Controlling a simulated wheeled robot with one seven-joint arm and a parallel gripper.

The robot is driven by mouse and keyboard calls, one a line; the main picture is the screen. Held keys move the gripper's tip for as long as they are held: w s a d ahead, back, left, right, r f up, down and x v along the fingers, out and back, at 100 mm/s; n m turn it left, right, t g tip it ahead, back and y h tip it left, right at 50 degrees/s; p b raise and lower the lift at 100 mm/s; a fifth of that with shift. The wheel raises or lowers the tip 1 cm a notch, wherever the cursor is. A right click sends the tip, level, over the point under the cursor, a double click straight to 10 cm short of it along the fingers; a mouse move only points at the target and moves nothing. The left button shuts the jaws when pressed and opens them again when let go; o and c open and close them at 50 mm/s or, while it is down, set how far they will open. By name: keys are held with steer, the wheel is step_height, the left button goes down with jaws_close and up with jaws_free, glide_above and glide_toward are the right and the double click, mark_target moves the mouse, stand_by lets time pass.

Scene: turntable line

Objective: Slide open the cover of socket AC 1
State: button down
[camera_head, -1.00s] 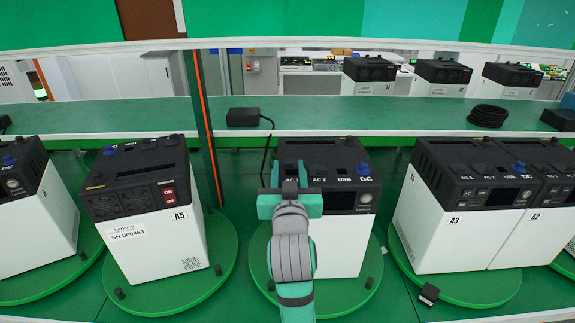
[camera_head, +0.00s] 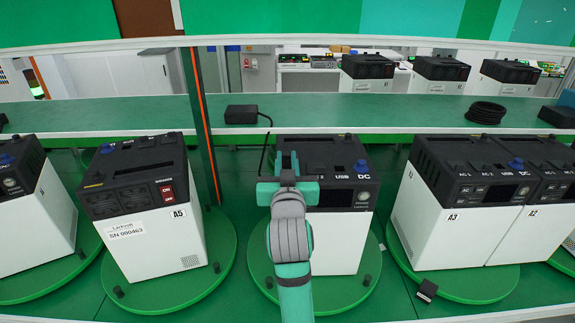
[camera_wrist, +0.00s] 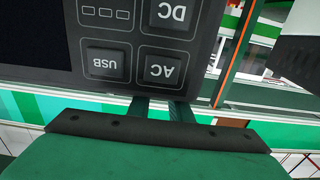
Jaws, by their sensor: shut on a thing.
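The power unit (camera_head: 339,232), a white box with a black top, stands upright on a green turntable in front of me. Its USB and DC labels show, but my gripper (camera_head: 287,162) hides the AC 1 and AC 2 area. The cover of socket AC 1 is hidden behind my fingers. In the wrist view my fingers (camera_wrist: 160,108) are close together and reach past the edge of the front panel (camera_wrist: 98,35), beside its AC button. Their tips are out of sight behind the panel. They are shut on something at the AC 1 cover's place.
Unit A5 (camera_head: 155,240) stands on a turntable (camera_head: 215,265) to the left, and units A3 (camera_head: 440,230) and A2 stand to the right. A shelf (camera_head: 370,113) behind carries a black adapter (camera_head: 243,115) and a coiled cable (camera_head: 486,112). An orange-edged post rises left of the unit.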

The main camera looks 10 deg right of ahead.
steer(key=c, duration=1.6)
jaws_free()
steer(key=s, duration=1)
steer(key=shift+s+a, duration=0.4)
